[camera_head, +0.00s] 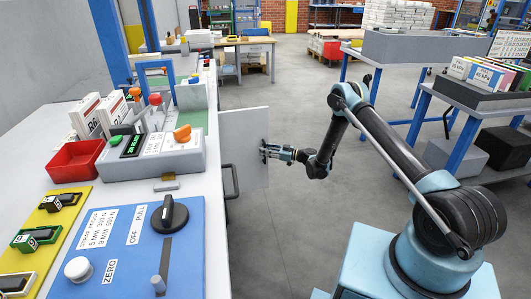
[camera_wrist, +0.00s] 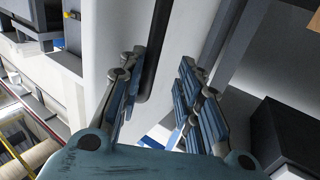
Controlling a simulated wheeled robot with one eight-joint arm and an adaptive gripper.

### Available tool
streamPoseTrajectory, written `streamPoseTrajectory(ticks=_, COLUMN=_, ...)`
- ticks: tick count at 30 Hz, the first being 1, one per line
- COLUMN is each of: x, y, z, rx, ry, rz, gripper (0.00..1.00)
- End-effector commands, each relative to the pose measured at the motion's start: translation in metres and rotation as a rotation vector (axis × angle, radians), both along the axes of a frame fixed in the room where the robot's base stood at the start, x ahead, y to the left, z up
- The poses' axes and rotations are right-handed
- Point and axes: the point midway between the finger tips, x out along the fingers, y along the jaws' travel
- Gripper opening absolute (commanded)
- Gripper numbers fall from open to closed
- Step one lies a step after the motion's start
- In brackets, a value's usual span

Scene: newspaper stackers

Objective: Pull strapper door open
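The strapper door (camera_head: 242,140) is a pale flat panel. In the head view it stands out from the front of the bench into the aisle. My gripper (camera_head: 265,152) is at its right edge, with my arm reaching in from the right. In the wrist view my gripper (camera_wrist: 165,98) has its two blue fingers spread apart. A black bar handle (camera_wrist: 157,45) on a white panel (camera_wrist: 183,30) runs between them, nearer the left finger. A gap shows toward the right finger. I cannot tell whether the left finger touches the bar.
Another black handle (camera_head: 231,182) shows low by the bench front. The bench holds a grey control box (camera_head: 150,158), a red bin (camera_head: 74,160) and a blue panel with a knob (camera_head: 170,214). Grey-topped tables (camera_head: 420,48) stand to the right. The floor (camera_head: 298,115) between is clear.

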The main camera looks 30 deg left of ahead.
Motion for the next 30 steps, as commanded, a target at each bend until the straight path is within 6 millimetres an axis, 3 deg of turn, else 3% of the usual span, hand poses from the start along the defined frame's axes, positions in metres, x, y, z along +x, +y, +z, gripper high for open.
streamPoseTrajectory(ticks=20, x=-0.007, y=0.004, z=0.005, rx=0.008, ry=0.003, rz=0.012, gripper=0.31)
streamPoseTrajectory(ticks=25, x=-0.004, y=-0.009, z=0.004, rx=0.007, ry=0.004, rz=0.009, gripper=0.31)
streamPoseTrajectory(ticks=30, x=0.003, y=-0.035, z=0.002, rx=0.006, ry=0.004, rz=0.004, gripper=0.31)
